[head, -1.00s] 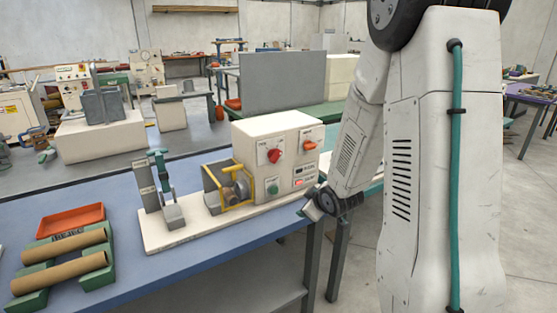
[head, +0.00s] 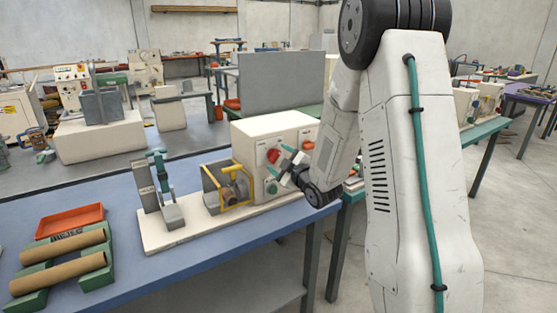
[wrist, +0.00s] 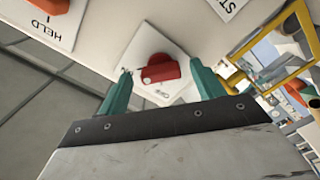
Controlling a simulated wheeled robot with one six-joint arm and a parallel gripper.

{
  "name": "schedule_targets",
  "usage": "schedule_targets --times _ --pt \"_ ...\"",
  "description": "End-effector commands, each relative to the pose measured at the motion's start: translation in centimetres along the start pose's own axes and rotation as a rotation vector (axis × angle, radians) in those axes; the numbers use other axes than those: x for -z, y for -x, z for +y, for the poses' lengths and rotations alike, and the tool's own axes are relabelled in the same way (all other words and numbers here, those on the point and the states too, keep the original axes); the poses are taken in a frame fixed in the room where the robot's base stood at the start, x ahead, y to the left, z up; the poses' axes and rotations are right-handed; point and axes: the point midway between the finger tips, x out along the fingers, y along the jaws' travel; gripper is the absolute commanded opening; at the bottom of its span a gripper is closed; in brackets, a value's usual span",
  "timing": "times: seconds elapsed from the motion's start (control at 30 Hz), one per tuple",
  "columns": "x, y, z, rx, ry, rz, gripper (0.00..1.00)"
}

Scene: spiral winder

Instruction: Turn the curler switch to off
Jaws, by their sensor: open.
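The white control box (head: 258,131) stands on the winder base at the bench's right end. A red rotary knob (head: 272,156) is on its front, on a white label plate; it also shows in the wrist view (wrist: 160,70). The plate's small lettering is too unclear to read. My gripper (head: 286,165) is in front of this knob. In the wrist view my gripper (wrist: 159,76) is open, its two green fingertips on either side of the red knob, with visible gaps. I cannot tell how deep the fingertips reach.
An orange knob (wrist: 50,6) with a "HELD" plate is beside the red one; it shows in the head view (head: 308,145). A yellow guard frame (head: 240,185) stands left of the box. Cardboard tubes (head: 65,245) and an orange tray (head: 70,221) lie at left.

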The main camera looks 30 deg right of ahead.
Motion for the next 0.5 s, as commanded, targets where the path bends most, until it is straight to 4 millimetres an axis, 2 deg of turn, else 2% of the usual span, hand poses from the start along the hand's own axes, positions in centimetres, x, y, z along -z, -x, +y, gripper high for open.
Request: schedule_targets --times 0.13,0.37,0.4,0.5 --pt "0.02 -0.96 -0.05 0.0 -0.001 0.0 0.67" --pt "0.0 -1.07 -0.03 0.0 -0.002 -0.001 0.67" --pt "0.0 -1.07 -0.03 0.0 -0.002 -0.001 0.65" --pt "0.0 -1.06 -0.03 0.0 -0.002 -0.001 0.37"
